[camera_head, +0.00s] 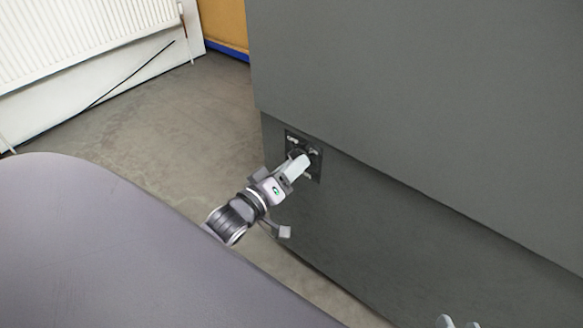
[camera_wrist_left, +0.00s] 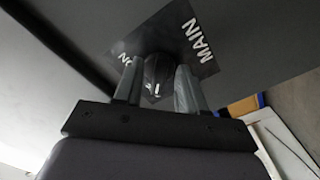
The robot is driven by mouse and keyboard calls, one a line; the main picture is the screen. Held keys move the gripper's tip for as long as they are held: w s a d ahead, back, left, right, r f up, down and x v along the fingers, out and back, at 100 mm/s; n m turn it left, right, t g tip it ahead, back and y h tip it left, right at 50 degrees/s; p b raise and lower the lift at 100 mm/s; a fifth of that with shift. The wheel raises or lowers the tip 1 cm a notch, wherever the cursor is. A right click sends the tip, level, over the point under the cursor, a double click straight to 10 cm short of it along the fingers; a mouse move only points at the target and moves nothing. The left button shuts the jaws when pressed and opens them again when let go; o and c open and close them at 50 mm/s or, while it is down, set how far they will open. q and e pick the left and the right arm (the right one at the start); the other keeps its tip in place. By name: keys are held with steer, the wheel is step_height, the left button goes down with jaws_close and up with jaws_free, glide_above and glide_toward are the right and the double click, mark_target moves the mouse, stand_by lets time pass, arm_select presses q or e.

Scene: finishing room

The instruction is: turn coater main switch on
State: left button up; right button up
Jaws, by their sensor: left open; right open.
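The coater main switch is a dark knob (camera_wrist_left: 157,72) on a black plate (camera_wrist_left: 172,32) with white lettering "MAIN" and, partly seen, "ON". In the head view the plate (camera_head: 315,172) sits on the side of a large grey cabinet, and the gripper mostly hides the knob. My left gripper (camera_head: 298,161) is at the plate. In the wrist view its two open fingers (camera_wrist_left: 158,70) stand on either side of the knob; I cannot tell whether they touch it. My right gripper (camera_head: 457,323) shows only its fingertips at the bottom right edge, apart and empty.
The grey cabinet (camera_head: 430,90) fills the right side, its upper part overhanging the lower panel. A white radiator (camera_head: 80,35) is at the back left, with a dark cable (camera_head: 130,75) near it. The concrete floor (camera_head: 190,120) between is clear.

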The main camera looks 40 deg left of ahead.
arm_select(q)
jaws_close()
